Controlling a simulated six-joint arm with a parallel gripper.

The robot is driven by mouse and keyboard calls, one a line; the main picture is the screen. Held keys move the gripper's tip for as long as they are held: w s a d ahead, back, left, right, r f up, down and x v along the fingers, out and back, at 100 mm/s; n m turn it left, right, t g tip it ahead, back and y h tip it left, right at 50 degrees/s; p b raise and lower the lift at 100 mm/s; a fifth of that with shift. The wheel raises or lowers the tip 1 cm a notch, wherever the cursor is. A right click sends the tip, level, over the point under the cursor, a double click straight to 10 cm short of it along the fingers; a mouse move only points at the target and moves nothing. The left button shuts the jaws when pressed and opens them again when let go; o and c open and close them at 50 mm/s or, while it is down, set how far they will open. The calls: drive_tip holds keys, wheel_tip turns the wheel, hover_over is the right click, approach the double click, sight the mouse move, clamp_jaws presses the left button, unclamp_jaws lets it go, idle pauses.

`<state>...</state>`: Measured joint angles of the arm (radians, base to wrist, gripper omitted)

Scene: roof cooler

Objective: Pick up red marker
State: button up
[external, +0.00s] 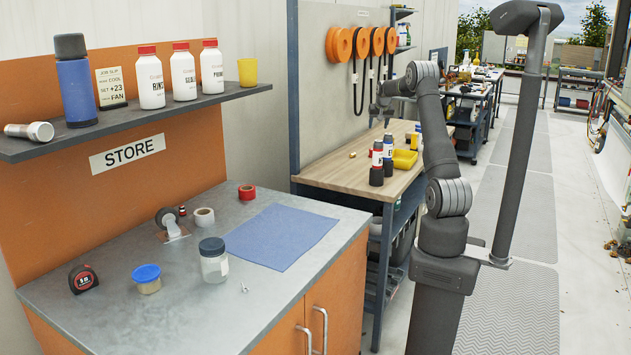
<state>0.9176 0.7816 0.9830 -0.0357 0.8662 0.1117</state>
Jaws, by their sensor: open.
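I cannot make out a red marker for certain in the external view. My gripper (379,117) is small and far off, above the wooden bench (335,172) and near its back wall. Its jaws look empty and apart, and nothing hangs from them. A small dark and red item (182,210) sits on the grey counter, too small to identify.
A yellow bin (404,159) stands right of the bottles. Orange reels (340,45) with black hoses hang on the wall behind the bench. The grey counter (120,325) holds a blue cloth (280,237), red tape (247,192), a jar (214,266) and a tape measure (83,279).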

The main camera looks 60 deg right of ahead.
drive_tip(key=x, duration=1.2)
drive_tip(key=shift+w+f, duration=0.2)
drive_tip(key=shift+f, duration=0.1)
drive_tip(key=shift+x, duration=2.65)
drive_tip(key=shift+a, duration=0.1)
drive_tip(key=c, duration=1)
